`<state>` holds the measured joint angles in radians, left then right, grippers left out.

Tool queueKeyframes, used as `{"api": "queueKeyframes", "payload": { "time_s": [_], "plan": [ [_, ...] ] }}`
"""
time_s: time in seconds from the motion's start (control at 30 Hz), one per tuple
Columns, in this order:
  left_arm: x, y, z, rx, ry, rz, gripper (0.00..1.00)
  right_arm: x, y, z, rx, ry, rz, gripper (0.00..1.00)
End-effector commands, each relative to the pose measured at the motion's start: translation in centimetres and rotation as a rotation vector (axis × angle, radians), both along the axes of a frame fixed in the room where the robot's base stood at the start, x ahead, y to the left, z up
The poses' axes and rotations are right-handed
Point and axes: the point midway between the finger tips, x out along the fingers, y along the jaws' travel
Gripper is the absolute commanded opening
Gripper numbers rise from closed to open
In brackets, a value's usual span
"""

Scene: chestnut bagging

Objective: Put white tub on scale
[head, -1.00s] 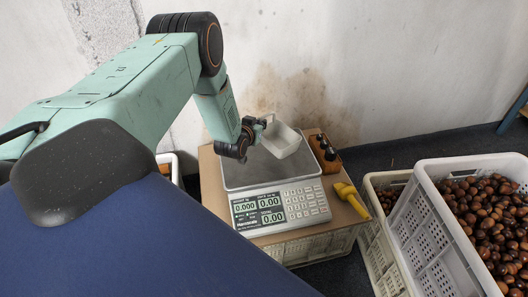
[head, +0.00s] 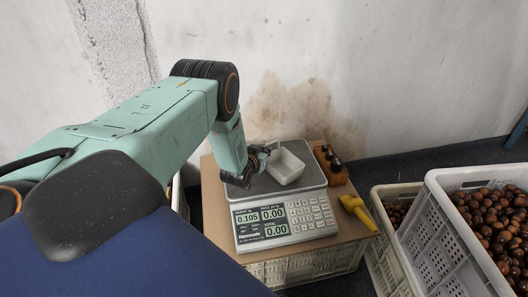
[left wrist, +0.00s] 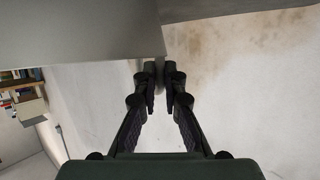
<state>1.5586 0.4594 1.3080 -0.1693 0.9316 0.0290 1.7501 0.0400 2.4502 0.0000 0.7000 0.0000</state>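The white tub (head: 287,167) is a small open box on the steel pan of the scale (head: 262,186), towards its back right. The scale's weight display reads 0.105. My left gripper (head: 267,153) is at the tub's left side, its fingers shut on the tub's wall. In the left wrist view its fingertips (left wrist: 161,76) are close together, with a thin edge of the tub between them. My right gripper is in neither view.
The scale stands on a board (head: 345,222) over a crate. A wooden block with dark-topped bottles (head: 330,165) and a yellow tool (head: 357,210) are right of it. A white crate of chestnuts (head: 432,222) stands farther right. A stained wall is behind.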

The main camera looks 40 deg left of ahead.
Motion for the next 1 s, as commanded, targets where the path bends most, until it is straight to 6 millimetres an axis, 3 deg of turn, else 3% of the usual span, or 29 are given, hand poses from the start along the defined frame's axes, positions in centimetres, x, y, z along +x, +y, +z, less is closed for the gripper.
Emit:
{"api": "queueKeyframes", "payload": {
  "time_s": [0.27,0.63,1.0],
  "plan": [
    [0.0,0.0,0.0,0.000,0.001,0.000,0.32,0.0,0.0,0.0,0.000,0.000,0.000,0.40],
    [0.0,0.0,0.3,0.000,0.000,0.000,0.32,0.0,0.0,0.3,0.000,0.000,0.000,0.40],
    [-5.7,-1.8,3.1,-0.003,0.003,0.001,0.32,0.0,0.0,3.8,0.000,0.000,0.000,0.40]
  ]
}}
